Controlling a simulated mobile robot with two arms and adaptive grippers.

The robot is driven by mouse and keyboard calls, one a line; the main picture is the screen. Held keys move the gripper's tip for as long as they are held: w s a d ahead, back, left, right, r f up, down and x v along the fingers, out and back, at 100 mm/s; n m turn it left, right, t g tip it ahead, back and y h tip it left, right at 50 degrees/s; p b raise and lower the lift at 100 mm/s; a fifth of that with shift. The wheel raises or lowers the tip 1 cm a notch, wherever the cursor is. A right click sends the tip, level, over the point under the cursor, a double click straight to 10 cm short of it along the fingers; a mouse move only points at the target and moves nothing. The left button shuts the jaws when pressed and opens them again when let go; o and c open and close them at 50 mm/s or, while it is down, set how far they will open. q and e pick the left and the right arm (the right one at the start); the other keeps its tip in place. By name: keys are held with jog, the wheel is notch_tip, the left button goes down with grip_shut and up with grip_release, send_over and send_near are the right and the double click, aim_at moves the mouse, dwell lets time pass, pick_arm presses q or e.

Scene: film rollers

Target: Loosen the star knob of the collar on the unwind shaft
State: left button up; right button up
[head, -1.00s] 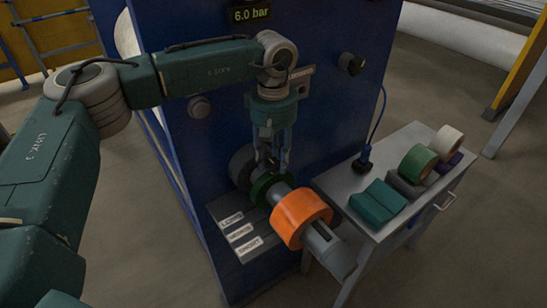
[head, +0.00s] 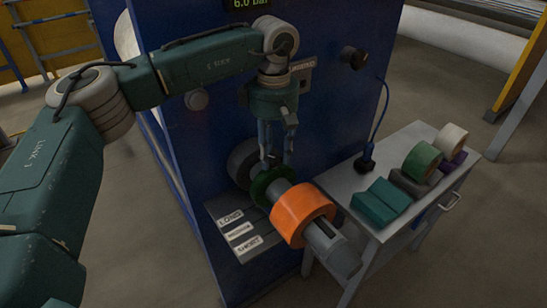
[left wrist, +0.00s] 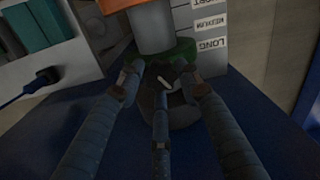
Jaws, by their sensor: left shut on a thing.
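The unwind shaft (head: 322,232) sticks out of the blue machine toward the lower right. It carries a green collar (head: 262,186) near the machine and an orange roll (head: 300,214) farther out. The green collar also shows in the left wrist view (left wrist: 186,50). My left gripper (head: 276,166) points down at the collar from above. In the left wrist view its fingers (left wrist: 166,78) close around a dark knob (left wrist: 176,70) at the collar. The fingers cover much of the knob, so its turn cannot be judged. My right gripper is not in view.
A grey plate with labels LONG, MEDIUM and SHORT (head: 238,252) lies beside the shaft. A grey side table (head: 357,203) to the right holds teal blocks (head: 380,201) and several rolls, including a green one (head: 422,162). A blue cable hangs to this table.

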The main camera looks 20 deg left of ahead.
pick_arm(q)
jog(key=n+b, duration=0.1)
jog(key=n, duration=0.2)
jog(key=shift+n+b, duration=0.3)
jog(key=shift+n, duration=0.1)
jog(key=n+b, duration=0.1)
jog(key=n, duration=0.1)
jog(key=shift+n, duration=0.3)
jog(key=n+b, duration=0.1)
jog(key=n, duration=0.4)
jog(key=shift+w+r+n, duration=0.1)
jog(key=shift+n, duration=0.5)
jog(key=o, duration=1.1)
jog(key=shift+d, duration=0.1)
